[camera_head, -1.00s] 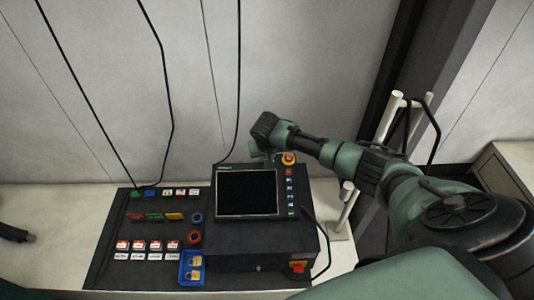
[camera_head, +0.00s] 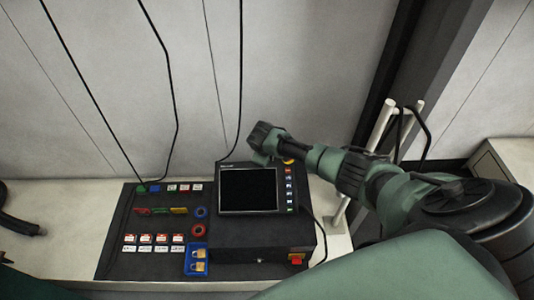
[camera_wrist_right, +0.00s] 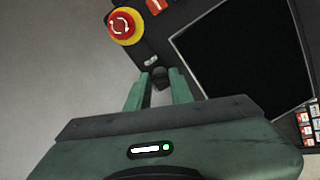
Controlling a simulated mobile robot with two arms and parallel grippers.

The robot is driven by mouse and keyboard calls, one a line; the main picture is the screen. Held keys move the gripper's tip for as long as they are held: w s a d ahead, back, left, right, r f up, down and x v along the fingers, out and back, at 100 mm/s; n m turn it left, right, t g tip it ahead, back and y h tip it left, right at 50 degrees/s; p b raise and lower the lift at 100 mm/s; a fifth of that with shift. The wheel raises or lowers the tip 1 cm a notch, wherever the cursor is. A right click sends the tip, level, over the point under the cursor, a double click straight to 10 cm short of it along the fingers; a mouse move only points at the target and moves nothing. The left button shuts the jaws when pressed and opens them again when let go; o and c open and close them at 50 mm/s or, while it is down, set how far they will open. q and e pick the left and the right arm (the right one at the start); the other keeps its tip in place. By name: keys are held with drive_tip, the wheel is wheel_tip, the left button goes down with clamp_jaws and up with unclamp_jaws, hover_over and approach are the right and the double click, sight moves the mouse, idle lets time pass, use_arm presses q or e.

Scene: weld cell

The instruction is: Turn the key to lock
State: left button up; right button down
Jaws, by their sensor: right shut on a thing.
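A dark control box with a black screen (camera_head: 248,190) stands on the bench. My right gripper (camera_head: 258,160) is at the upper edge of the box, left of the emergency stop. In the right wrist view the fingers of my right gripper (camera_wrist_right: 158,88) are shut on a small dark key (camera_wrist_right: 159,76) beside the screen. A small label lies just beyond it. The key's turned position cannot be told, and in the head view my gripper hides it.
A red and yellow emergency stop (camera_wrist_right: 124,27) is close to my right fingers. A sloped panel (camera_head: 125,260) with coloured tags and a blue padlock tray (camera_head: 187,262) lies left of the box. A black hose (camera_head: 22,227) rests at the far left. White posts (camera_head: 372,140) stand at right.

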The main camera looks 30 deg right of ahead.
drive_tip(key=n+p, duration=0.1)
drive_tip(key=n, duration=0.3)
drive_tip(key=shift+n, duration=0.4)
idle(0.4)
drive_tip(key=c, duration=1.2)
unclamp_jaws()
drive_tip(key=shift+c, duration=0.2)
drive_tip(key=shift+s+a+r+p, duration=0.25)
drive_tip(key=shift+r+p, duration=0.15)
drive_tip(key=shift+r, duration=0.15)
drive_tip(key=v, duration=0.6)
drive_tip(key=shift+s+a+r+p, duration=0.2)
drive_tip(key=shift+p, duration=0.25)
